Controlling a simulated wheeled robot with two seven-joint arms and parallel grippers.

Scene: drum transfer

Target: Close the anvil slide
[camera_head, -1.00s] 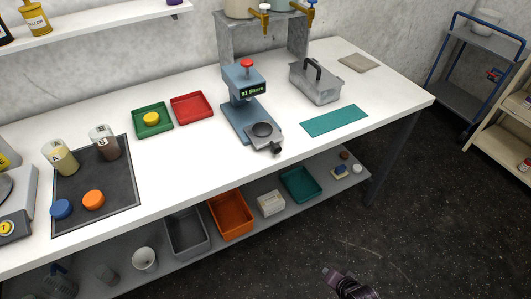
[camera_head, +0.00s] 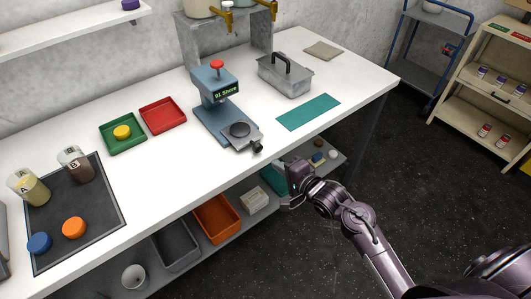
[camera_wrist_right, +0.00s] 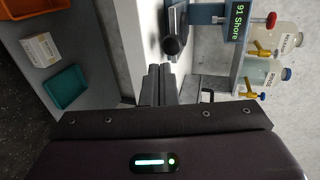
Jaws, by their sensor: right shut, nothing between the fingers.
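The blue hardness tester (camera_head: 214,98) with a red knob and a "91 Shore" display stands on the white table. Its anvil slide (camera_head: 244,136) sticks out at the front, with a round dark anvil on top and a dark knob (camera_head: 257,147) at its end. In the right wrist view the knob (camera_wrist_right: 172,46) shows just beyond my fingers. My right gripper (camera_head: 283,168) is shut and empty, off the table's front edge, a short way in front of the knob and apart from it. In the wrist view its fingertips (camera_wrist_right: 158,70) point toward the slide. My left gripper is not in view.
A teal mat (camera_head: 308,112) and a grey lidded box (camera_head: 285,78) lie right of the tester. Green (camera_head: 118,144) and red (camera_head: 158,122) trays lie to its left. The lower shelf holds an orange bin (camera_head: 214,222) and other containers.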

